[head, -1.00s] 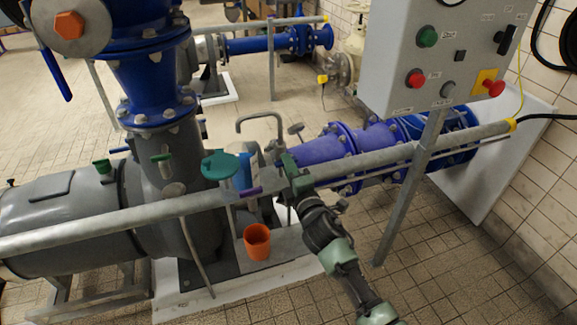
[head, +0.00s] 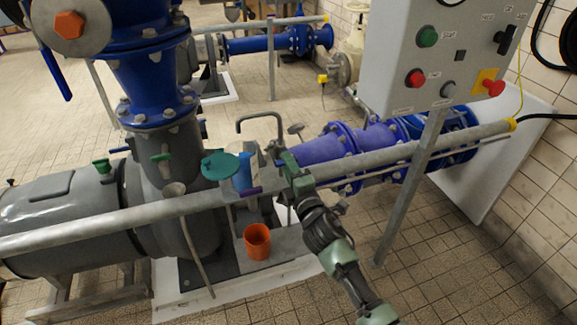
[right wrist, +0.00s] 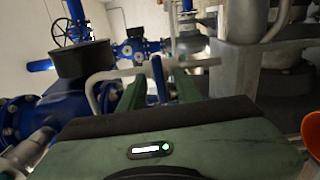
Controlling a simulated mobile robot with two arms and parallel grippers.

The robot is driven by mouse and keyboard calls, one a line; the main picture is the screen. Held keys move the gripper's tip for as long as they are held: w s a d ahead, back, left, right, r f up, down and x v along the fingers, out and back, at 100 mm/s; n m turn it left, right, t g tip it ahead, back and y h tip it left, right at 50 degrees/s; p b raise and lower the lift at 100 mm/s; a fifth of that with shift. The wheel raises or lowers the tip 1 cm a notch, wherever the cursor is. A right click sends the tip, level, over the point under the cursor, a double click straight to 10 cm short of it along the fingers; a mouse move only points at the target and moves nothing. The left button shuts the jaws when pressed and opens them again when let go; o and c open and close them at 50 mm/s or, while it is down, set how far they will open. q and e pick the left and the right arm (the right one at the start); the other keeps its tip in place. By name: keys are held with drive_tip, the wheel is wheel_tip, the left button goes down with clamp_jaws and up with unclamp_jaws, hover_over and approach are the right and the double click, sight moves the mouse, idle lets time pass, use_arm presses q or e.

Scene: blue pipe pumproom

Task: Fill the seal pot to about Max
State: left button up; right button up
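A teal round lid (head: 220,166) stands out to the left of a small grey pot-like fitting (head: 263,160), which looks like the seal pot. A blue upright piece (head: 243,173) is between them. Any level or Max mark is too small to read. A grey gooseneck spout (head: 260,118) arches over the fitting. My right gripper (head: 290,166) is just right of the fitting, above the grey rail. In the right wrist view its two green fingers (right wrist: 158,92) are apart, with a thin blue bar showing between them; I see no contact. My left gripper is out of view.
An orange cup (head: 257,242) stands on the grey base below the rail. A grey rail (head: 370,157) crosses in front of the pump and blue pipes (head: 320,150). A control box (head: 440,60) hangs at right. The tiled floor in front is clear.

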drive_tip(key=v, duration=0.7)
drive_tip(key=shift+s, duration=0.3)
drive_tip(key=shift+d, duration=0.1)
drive_tip(key=s+d+f+m+g+h, duration=0.1)
drive_tip(key=s+d+f+m+g, duration=0.3)
drive_tip(key=f, duration=0.8)
drive_tip(key=s+d+f+m+g+h, duration=0.1)
drive_tip(key=s+d+f+m+h, duration=0.15)
drive_tip(key=s+f, duration=0.65)
drive_tip(key=s+d+f+m+g, duration=0.3)
drive_tip(key=d+f, duration=0.1)
drive_tip(key=f, duration=1.2)
drive_tip(key=s+d+f+m+g, duration=0.2)
drive_tip(key=s+f, duration=0.4)
drive_tip(key=s, duration=0.6)
drive_tip(key=s+d+f+m+g+h, duration=0.1)
drive_tip(key=s+d+f+m+g, duration=0.2)
drive_tip(key=s, duration=1)
drive_tip(key=s+d+f+m+g+h+p, duration=0.1)
drive_tip(key=s+d+f+m+g, duration=0.2)
drive_tip(key=s+f, duration=0.5)
drive_tip(key=s+d+m, duration=0.1)
drive_tip(key=s+m, duration=0.1)
drive_tip(key=s, duration=0.2)
drive_tip(key=shift+s+d+f, duration=0.2)
drive_tip(key=shift+s+f, duration=0.15)
drive_tip(key=shift+f, duration=0.05)
